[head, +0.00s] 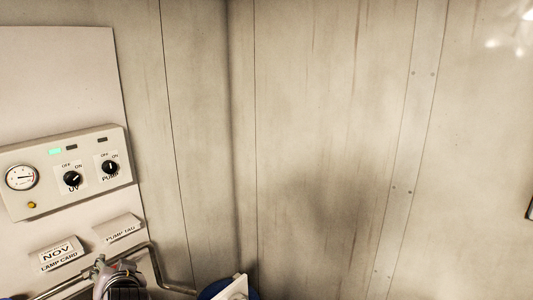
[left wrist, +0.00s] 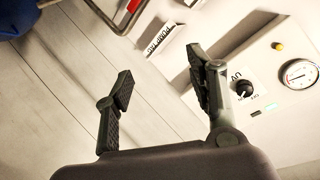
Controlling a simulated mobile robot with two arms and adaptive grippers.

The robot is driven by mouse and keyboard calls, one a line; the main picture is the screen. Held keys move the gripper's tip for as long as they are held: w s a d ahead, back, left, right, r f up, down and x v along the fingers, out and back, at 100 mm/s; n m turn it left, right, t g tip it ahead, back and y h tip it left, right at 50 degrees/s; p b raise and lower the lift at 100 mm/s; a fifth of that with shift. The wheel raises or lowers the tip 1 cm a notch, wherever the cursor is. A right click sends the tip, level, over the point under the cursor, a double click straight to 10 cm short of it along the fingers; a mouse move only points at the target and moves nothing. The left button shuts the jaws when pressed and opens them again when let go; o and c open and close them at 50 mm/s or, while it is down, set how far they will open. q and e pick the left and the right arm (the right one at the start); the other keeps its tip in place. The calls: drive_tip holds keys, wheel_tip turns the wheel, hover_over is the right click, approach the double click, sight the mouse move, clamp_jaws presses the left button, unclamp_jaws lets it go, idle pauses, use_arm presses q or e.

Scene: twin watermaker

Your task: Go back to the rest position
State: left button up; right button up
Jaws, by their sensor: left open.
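My left gripper (left wrist: 160,78) shows large in the left wrist view, its two dark fingers spread apart with nothing between them. Behind its fingers are the pale wall and the control panel, which appears turned over in that view. The control panel (head: 85,185) is at the left in the head view, with a gauge (head: 22,177), a UV knob (head: 72,179) and a PUMP knob (head: 109,167). The UV knob also shows in the left wrist view (left wrist: 245,89), to the right of the fingers. My right gripper is in neither view.
Below the panel are a lamp card holder (head: 57,254) reading NOV and a pump tag holder (head: 119,229). A metal pipe (head: 160,272) bends near them. A blue rounded object (head: 208,292) is at the bottom edge.

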use_arm(q)
drive_tip(key=s+d+f+m+g+h, duration=0.1)
drive_tip(key=s+d+f+g+h, duration=0.15)
drive_tip(key=s+f, duration=0.75)
drive_tip(key=s+d+f+g+h, duration=0.2)
drive_tip(key=s+d+f, duration=0.15)
drive_tip(key=s, duration=0.25)
drive_tip(key=s+d+f+m+g+h, duration=0.1)
drive_tip(key=s+d+f+h, duration=0.15)
drive_tip(key=s+f, duration=0.35)
drive_tip(key=s+d+f+g+h, duration=0.1)
drive_tip(key=s+d+f+g, duration=0.1)
drive_tip(key=s+d+f, duration=0.35)
drive_tip(key=s+a+f+g+b, duration=0.1)
drive_tip(key=s+f+b, duration=0.15)
drive_tip(key=f, duration=1.25)
drive_tip(key=s+f+b, duration=0.1)
drive_tip(key=f+b, duration=0.2)
drive_tip(key=f, duration=1.2)
drive_tip(key=s+a+f+g+b, duration=0.1)
drive_tip(key=s+a+f+b, duration=0.2)
drive_tip(key=s+f, duration=1.3)
wheel_tip(320, 180, down, 4)
drive_tip(key=shift+s+a+m+b, duration=0.15)
drive_tip(key=shift+s+m+b, duration=0.25)
drive_tip(key=shift+b, duration=0.05)
